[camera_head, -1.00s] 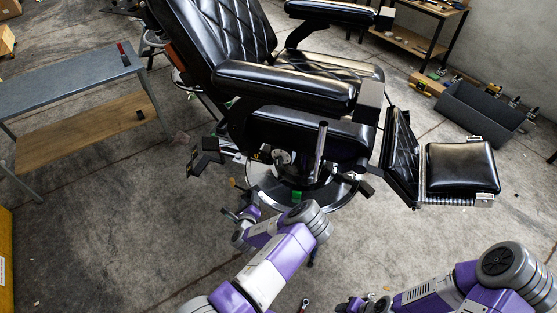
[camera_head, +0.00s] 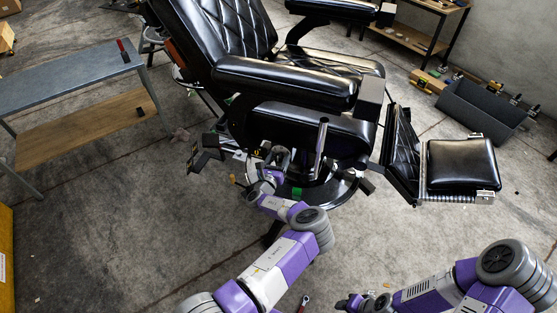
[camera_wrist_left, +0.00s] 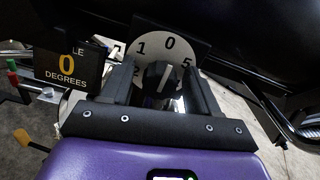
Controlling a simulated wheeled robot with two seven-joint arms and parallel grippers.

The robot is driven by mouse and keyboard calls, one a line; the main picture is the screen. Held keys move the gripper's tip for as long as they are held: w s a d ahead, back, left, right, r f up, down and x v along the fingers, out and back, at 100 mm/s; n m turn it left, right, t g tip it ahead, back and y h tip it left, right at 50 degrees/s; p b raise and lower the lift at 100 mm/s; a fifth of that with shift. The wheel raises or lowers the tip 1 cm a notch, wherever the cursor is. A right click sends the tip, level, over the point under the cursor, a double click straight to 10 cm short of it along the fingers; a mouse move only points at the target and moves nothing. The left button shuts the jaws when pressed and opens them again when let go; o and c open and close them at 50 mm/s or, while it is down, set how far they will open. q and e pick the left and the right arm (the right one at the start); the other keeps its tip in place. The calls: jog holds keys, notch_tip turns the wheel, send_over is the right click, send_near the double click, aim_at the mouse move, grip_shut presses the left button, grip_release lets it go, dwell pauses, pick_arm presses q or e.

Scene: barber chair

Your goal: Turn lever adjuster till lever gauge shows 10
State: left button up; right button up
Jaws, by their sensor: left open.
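In the left wrist view, a dark round knob (camera_wrist_left: 160,79) with a pale line sits at the middle of a white dial (camera_wrist_left: 167,46). The dial shows 0 at the top, 5 at the right and 1 and 2 at the left, partly covered. My left gripper (camera_wrist_left: 162,70) is open, with one finger on each side of the knob. Contact cannot be told. In the head view my left gripper (camera_head: 272,163) is under the chair seat. My right gripper (camera_head: 347,303) is low, its jaws unclear.
The black barber chair (camera_head: 290,80) stands over a round metal base, with an upright metal lever (camera_head: 319,140) beside my left gripper. A footrest (camera_head: 462,165) juts out at right. A grey bench (camera_head: 70,79) stands at left.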

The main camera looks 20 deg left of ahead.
pick_arm(q)
jog(key=shift+c, duration=0.2)
jog(key=c, duration=1)
